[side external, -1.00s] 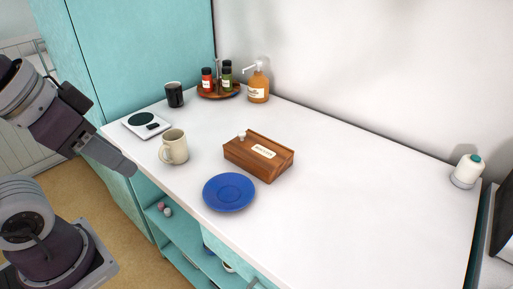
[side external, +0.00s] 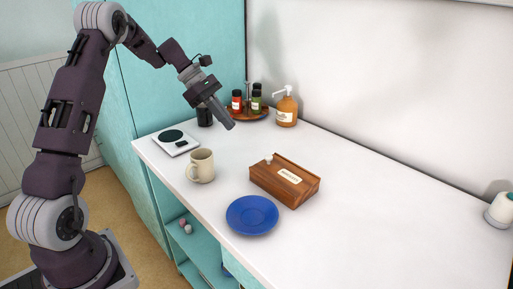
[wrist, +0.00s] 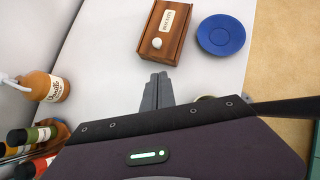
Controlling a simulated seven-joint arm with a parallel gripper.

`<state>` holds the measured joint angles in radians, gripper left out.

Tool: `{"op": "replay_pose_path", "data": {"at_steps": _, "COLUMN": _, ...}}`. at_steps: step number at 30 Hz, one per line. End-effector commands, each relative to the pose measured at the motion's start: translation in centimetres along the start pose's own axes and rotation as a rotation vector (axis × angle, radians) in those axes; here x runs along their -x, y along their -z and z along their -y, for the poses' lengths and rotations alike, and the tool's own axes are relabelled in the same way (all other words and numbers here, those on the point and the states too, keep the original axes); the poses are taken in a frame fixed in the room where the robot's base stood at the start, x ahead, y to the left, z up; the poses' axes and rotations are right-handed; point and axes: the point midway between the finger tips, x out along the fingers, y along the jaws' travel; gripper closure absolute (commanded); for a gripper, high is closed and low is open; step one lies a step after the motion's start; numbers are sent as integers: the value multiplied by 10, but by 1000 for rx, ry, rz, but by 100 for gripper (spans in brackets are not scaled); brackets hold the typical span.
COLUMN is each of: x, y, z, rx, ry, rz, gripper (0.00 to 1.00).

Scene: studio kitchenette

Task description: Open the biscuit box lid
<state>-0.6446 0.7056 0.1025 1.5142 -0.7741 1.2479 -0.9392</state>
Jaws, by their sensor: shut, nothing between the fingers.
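The biscuit box (side external: 285,180) is a brown wooden box with a sloped lid, a pale label and a small white knob (side external: 268,158) at its left end. It sits on the white counter and its lid looks closed. In the wrist view the box (wrist: 180,30) is beyond my fingertips, with the knob (wrist: 157,43) on its near end. My gripper (side external: 230,126) is shut and empty, in the air above the counter, up and left of the box in the side view. It also shows in the wrist view (wrist: 160,76), apart from the box.
A blue plate (side external: 252,214) lies in front of the box. A beige mug (side external: 201,166) and a scale (side external: 174,142) stand to its left. The counter's right side is mostly clear.

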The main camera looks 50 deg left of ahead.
Motion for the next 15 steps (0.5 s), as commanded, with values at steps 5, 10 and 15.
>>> {"op": "replay_pose_path", "data": {"at_steps": 5, "x": -40, "y": 0, "z": 2, "rx": -1, "ry": 6, "rz": 0, "gripper": 100}}
{"op": "replay_pose_path", "data": {"at_steps": 10, "x": -78, "y": 0, "z": 2, "rx": -3, "ry": 5, "rz": -1, "gripper": 100}}
{"op": "replay_pose_path", "data": {"at_steps": 15, "x": -101, "y": -16, "z": 2, "rx": -5, "ry": 4, "rz": -2, "gripper": 100}}
